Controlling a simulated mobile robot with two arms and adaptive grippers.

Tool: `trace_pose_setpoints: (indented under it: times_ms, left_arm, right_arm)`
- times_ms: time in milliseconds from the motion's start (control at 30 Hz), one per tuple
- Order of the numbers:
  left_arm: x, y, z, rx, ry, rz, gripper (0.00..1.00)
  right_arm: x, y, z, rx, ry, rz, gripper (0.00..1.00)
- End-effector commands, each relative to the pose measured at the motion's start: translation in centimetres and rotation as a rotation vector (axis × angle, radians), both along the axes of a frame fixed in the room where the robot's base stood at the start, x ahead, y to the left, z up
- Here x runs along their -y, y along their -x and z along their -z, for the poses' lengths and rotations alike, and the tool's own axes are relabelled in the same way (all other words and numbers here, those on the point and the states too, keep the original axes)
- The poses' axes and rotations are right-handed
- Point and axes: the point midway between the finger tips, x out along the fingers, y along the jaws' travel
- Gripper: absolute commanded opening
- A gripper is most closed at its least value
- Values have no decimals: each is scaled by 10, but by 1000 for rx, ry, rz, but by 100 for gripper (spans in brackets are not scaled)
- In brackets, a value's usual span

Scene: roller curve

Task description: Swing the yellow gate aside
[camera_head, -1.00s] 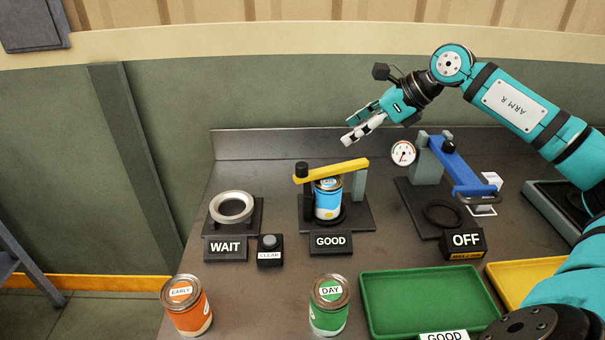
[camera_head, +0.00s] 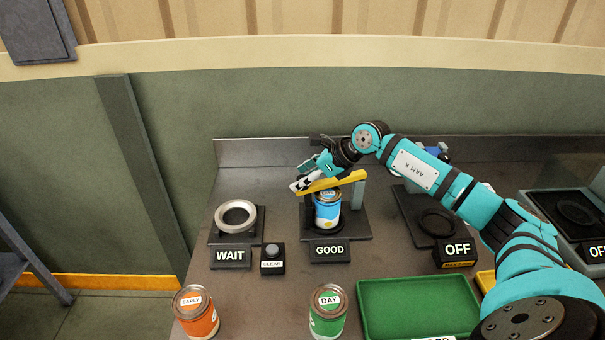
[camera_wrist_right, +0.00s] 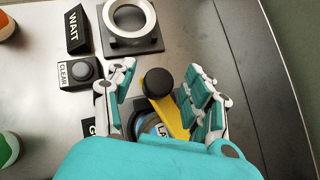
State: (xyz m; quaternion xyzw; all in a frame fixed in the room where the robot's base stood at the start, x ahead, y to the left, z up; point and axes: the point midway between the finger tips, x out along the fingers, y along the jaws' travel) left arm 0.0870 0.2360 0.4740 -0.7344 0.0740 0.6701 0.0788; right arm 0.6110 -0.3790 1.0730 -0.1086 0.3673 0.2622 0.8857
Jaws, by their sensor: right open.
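The yellow gate (camera_head: 345,181) is a flat bar reaching from a grey post over the top of a blue and white can (camera_head: 327,214) on the GOOD stand. It also shows in the right wrist view (camera_wrist_right: 175,118). Its black knob (camera_wrist_right: 157,83) is at the free left end. My right gripper (camera_head: 301,184) is at that end, hiding the knob in the head view. In the right wrist view my right gripper (camera_wrist_right: 160,92) is open, with its fingers on either side of the knob and visible gaps between. My left gripper is not in view.
The WAIT stand with a pale ring (camera_head: 236,217) and the CLEAR button (camera_head: 272,258) are to the left. An orange EARLY can (camera_head: 195,312), a green DAY can (camera_head: 327,312) and a green tray (camera_head: 418,308) are in front. The OFF stand (camera_head: 425,215) is to the right, partly behind my arm.

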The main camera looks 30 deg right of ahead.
Motion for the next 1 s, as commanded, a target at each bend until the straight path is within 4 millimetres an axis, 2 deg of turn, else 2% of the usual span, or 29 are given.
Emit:
trace_pose_setpoints:
  times_ms: [367, 733, 767, 1000]
  left_arm:
    - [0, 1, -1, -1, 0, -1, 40]
    - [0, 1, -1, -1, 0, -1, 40]
    - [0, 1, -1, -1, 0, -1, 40]
    - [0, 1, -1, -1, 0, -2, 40]
  right_arm:
    - [-2, -3, 4, 0, 0, 0, 51]
    - [-2, -3, 4, -1, 0, 1, 2]
    - [-2, -3, 4, -1, 0, 1, 0]
    - [-1, -3, 5, -2, 0, 2, 0]
